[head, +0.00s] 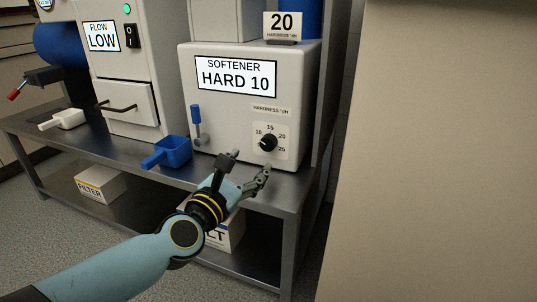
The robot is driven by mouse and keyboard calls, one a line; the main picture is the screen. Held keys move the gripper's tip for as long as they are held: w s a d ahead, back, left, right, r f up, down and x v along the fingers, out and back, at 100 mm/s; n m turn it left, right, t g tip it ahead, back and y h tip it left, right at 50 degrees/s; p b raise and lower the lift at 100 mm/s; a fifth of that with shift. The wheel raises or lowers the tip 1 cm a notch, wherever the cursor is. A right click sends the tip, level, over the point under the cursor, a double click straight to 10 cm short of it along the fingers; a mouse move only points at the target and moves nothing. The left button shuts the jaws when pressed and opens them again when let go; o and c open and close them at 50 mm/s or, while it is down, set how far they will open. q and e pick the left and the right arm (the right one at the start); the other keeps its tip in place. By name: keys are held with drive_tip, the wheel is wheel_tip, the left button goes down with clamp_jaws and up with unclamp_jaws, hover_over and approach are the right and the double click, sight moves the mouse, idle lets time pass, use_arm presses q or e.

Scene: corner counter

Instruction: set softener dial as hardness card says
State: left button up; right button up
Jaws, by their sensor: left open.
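The softener (249,125) is a white box on the steel counter, with a display that reads "SOFTENER HARD 10". Its black dial (268,143) is on the lower right of the front, on a plate marked 10, 15, 20 and 25 under a "HARDNESS °dH" label. I cannot tell exactly where the dial's pointer aims. The hardness card (283,24) stands on top of the softener and reads 20. My left gripper (249,166) is open and empty, in front of the softener, below and left of the dial. My right gripper is not in view.
A blue lever (197,119) is on the softener's front left. A blue scoop (171,152) and a white scoop (63,119) lie on the counter (115,148). A white machine (122,70) reading "FLOW LOW" stands left. A filter box (99,184) is on the lower shelf. A beige wall (440,150) fills the right.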

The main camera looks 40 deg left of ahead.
sight(266, 146)
use_arm(q)
drive_tip(key=w, duration=0.3)
drive_tip(key=w+a, duration=0.1)
drive_tip(key=w, duration=0.2)
drive_tip(key=w+a, duration=0.1)
drive_tip(key=w, duration=0.1)
drive_tip(key=shift+w, duration=0.4)
drive_tip(key=shift+d, duration=0.1)
drive_tip(key=c, duration=1.1)
